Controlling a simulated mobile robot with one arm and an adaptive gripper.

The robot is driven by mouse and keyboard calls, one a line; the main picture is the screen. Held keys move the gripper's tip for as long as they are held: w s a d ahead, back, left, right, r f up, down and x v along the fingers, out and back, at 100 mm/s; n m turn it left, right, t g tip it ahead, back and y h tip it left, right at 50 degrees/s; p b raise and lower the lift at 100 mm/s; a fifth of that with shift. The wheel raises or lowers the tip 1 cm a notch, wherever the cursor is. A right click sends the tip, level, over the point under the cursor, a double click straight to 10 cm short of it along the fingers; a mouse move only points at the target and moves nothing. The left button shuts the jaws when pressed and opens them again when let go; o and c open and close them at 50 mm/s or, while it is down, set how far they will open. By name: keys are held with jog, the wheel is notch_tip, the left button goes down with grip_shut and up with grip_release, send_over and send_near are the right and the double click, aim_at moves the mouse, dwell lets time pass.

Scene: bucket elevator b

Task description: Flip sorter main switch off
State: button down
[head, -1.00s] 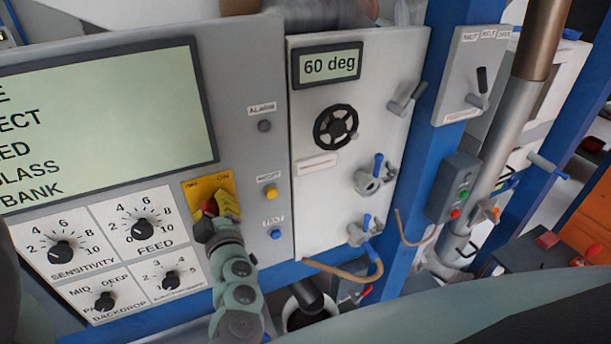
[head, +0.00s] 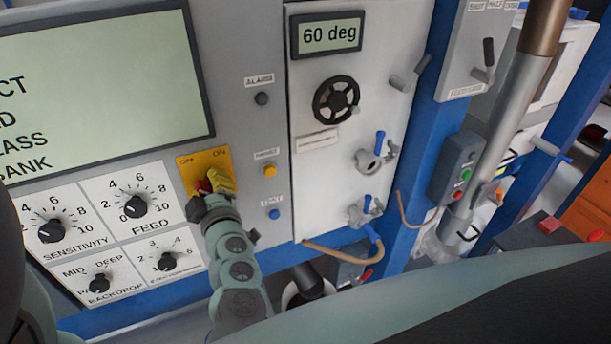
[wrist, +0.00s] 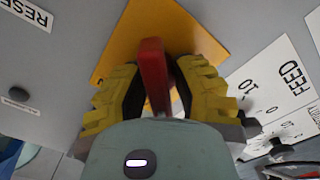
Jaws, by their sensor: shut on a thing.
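The main switch is a red handle (head: 203,187) on a yellow plate (head: 186,162) marked OFF at left and ON at right. It sits on the grey panel below the large display. My gripper (head: 214,187) is at the plate and hides part of the handle in the head view. In the wrist view the red handle (wrist: 153,75) stands between the yellow-padded fingers of my gripper (wrist: 158,88), which is shut on it. The yellow plate (wrist: 185,22) lies behind it. I cannot tell the handle's exact angle between OFF and ON.
Knobs for SENSITIVITY (head: 51,231) and FEED (head: 135,206) lie left of the switch. An orange button (head: 269,170) and a blue button (head: 274,214) lie right of it. A cabinet with a handwheel (head: 335,100) and valve handles (head: 379,143) is further right.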

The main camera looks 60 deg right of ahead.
jog(key=c, duration=0.7)
grip_release()
jog(key=shift+w, duration=0.1)
jog(key=shift+c, duration=0.2)
jog(key=v, duration=1.2)
jog(key=shift+d, duration=0.1)
